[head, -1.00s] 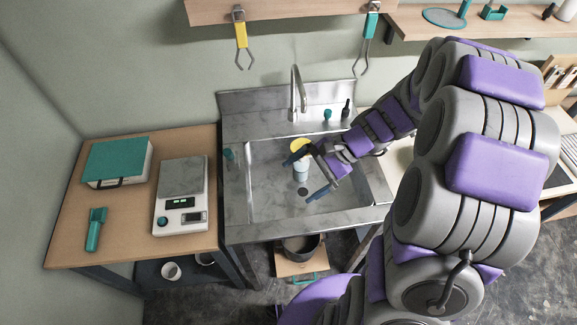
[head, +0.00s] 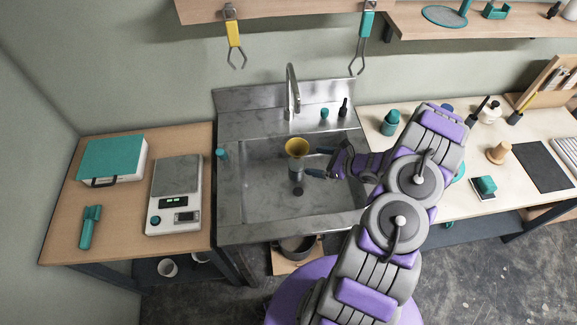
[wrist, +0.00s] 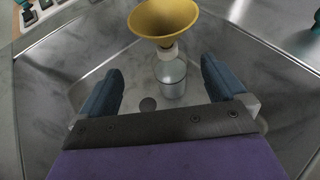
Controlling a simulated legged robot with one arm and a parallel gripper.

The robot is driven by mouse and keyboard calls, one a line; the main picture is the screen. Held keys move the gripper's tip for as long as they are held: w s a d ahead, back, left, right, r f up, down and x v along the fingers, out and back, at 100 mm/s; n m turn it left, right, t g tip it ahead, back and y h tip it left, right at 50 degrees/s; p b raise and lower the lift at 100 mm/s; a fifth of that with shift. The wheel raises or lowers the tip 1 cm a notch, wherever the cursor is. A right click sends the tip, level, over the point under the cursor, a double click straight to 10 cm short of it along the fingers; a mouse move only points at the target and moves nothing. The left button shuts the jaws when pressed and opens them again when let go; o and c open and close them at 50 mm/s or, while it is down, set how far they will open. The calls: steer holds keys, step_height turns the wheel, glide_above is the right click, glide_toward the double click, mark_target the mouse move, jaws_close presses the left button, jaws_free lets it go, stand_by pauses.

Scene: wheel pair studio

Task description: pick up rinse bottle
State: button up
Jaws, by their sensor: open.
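The rinse bottle (wrist: 171,76) is a small clear bottle with a whitish neck, standing upright in the sink. A yellow funnel (wrist: 163,20) sits on its top. In the head view the bottle (head: 296,170) stands near the middle of the sink basin under the funnel (head: 297,147). My gripper (head: 312,163) is just to the right of the bottle, pointing at it. In the wrist view my gripper (wrist: 160,82) is open, with the bottle ahead near the space between its blue fingers. I cannot tell whether the bottle is fully between the fingertips.
The steel sink (head: 255,215) has walls around the bottle, and a faucet (head: 292,90) rises behind it. A dark drain (head: 298,192) lies in the basin floor. A scale (head: 175,205) stands on the left table. A pale worktop (head: 465,205) with several items is at right.

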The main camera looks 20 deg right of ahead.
mark_target(302, 162)
steer(key=shift+m, duration=0.3)
steer(key=w+a+f, duration=0.1)
steer(key=w+a+f+b, duration=0.1)
steer(key=w+f, duration=0.1)
steer(key=w+a+f+b, duration=0.1)
steer(key=f, duration=0.1)
steer(key=shift+w+a+f, duration=0.1)
steer(key=shift+w+f, duration=0.1)
steer(key=shift+w, duration=0.05)
steer(key=shift+w+a+f, duration=0.1)
steer(key=shift+w+f, duration=0.05)
steer(key=shift+w, duration=0.15)
steer(key=w+a+f+b, duration=0.1)
steer(key=w+f, duration=0.1)
steer(key=w, duration=0.1)
steer(key=shift+a+f+b, duration=0.25)
steer(key=shift+a+b, duration=0.1)
steer(key=shift+a, duration=0.05)
steer(key=shift+w+a+f, duration=0.1)
steer(key=shift+w+a, duration=0.25)
steer(key=shift+c, duration=0.5)
